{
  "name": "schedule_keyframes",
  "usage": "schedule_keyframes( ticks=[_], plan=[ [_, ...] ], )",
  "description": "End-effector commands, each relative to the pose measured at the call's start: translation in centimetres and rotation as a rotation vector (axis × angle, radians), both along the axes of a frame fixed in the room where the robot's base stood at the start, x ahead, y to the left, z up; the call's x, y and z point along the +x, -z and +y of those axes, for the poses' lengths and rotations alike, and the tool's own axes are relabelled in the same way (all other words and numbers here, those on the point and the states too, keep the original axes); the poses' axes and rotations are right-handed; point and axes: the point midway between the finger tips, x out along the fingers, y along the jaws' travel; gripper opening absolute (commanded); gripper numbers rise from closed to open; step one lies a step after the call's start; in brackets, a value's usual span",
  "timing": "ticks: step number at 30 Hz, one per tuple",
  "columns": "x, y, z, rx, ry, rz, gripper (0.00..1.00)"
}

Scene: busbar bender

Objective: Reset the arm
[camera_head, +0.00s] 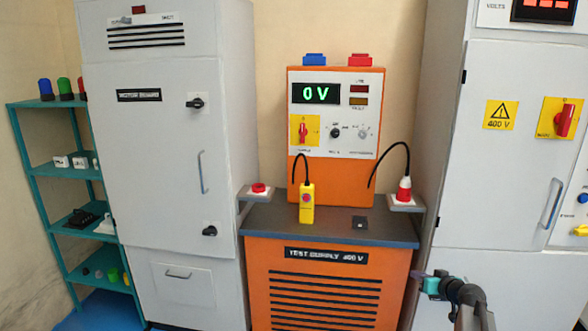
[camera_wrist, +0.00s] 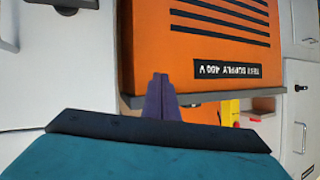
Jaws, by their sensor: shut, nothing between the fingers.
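My gripper (camera_head: 416,275) is at the lower right of the head view, in front of the gap between the orange test supply and the right grey cabinet. Its fingers point left. In the wrist view my gripper (camera_wrist: 160,80) shows its purple fingers together, with nothing between them. My arm comes in from the bottom right edge of the head view. The orange test supply (camera_head: 285,258) stands beyond the gripper; its front (camera_wrist: 190,45) appears upside down in the wrist view. The fingertips overlap its counter edge there; I cannot tell the distance.
A yellow pendant (camera_head: 307,205) stands on the test supply's dark counter. A red plug (camera_head: 404,190) with a black cable sits on the right side shelf. Grey cabinets (camera_head: 150,150) (camera_head: 500,170) flank the supply. A teal shelf (camera_head: 55,172) is far left. The display reads 0 V.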

Motion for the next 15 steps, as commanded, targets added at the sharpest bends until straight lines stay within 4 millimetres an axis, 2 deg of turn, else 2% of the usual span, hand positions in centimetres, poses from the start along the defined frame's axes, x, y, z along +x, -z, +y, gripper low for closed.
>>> schedule_keyframes(
  ticks=[1,8,15],
  plan=[
    [-0.4,1.8,2.2,0.004,-0.027,0.032,0.00],
    [-2.7,9.5,10.4,0.020,-0.132,0.174,0.00],
    [-7.3,17.1,18.5,0.028,-0.238,0.342,0.00]
  ],
)
